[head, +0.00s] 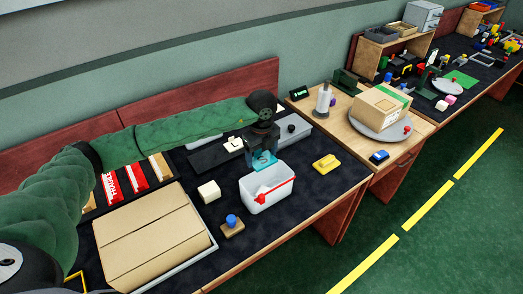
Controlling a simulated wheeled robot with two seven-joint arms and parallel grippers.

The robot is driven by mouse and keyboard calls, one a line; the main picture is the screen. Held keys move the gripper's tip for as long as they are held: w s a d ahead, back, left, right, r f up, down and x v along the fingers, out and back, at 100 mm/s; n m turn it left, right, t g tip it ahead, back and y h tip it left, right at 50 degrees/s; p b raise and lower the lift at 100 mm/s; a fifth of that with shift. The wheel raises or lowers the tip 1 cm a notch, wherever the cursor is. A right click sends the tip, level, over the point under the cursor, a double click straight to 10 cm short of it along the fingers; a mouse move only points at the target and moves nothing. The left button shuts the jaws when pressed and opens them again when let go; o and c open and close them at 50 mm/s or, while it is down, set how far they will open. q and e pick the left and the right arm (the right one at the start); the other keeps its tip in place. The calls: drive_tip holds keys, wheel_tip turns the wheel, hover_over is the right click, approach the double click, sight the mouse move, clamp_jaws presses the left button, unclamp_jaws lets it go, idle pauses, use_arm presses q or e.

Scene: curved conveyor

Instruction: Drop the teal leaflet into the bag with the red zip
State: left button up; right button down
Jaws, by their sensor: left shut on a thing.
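My left gripper (262,155) is shut on the teal leaflet (263,161) and points down. The leaflet hangs at the back rim of a white open bag (262,205), which has a red zip (277,187) along its front edge. The leaflet's lower edge seems to lie over or just behind the bag's opening; I cannot tell whether any of it is inside. My right gripper is not in view.
A cardboard box (150,235) fills the near left of the dark table. A white cube (209,191), a blue-knobbed wooden block (232,226) and a yellow block (326,163) stand around the bag. A grey box (293,130) is behind the gripper.

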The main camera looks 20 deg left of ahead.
sight(261, 159)
use_arm(q)
wheel_tip(261, 159, down, 2)
drive_tip(key=shift+s+f, duration=0.1)
drive_tip(key=shift+f, duration=0.35)
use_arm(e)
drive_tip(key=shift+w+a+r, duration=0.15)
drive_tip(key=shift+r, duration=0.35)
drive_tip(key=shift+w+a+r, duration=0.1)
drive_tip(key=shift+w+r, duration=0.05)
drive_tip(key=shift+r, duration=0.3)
use_arm(q)
drive_tip(key=o, duration=1)
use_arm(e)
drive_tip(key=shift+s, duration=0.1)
use_arm(q)
drive_tip(key=shift+r+b, duration=0.1)
drive_tip(key=shift+b, duration=0.2)
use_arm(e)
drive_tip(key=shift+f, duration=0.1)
